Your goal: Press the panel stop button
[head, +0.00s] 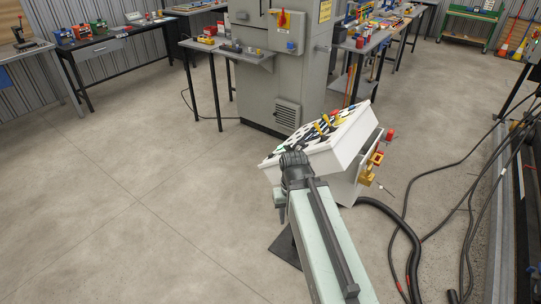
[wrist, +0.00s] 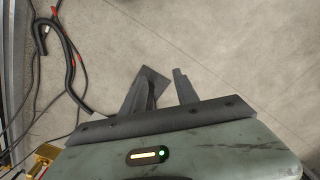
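A white console (head: 345,150) with a sloped panel stands mid-right in the head view. Its panel face carries black, yellow and green parts, too small to tell apart and partly behind my arm. A red knob (head: 390,134) and a yellow box with red on it (head: 377,157) stick out at its right side. I cannot tell which part is the panel stop button. My arm reaches to the console's near left edge. My gripper (wrist: 160,78) shows in the wrist view with its two dark fingers apart and nothing between them, above the floor. In the head view it is mostly hidden.
A thick black hose (head: 405,230) and several cables lie on the floor at right. A dark floor plate (head: 285,247) lies beside my arm. A tall grey machine (head: 275,75) stands behind the console. Workbenches (head: 105,45) line the back. The left floor is clear.

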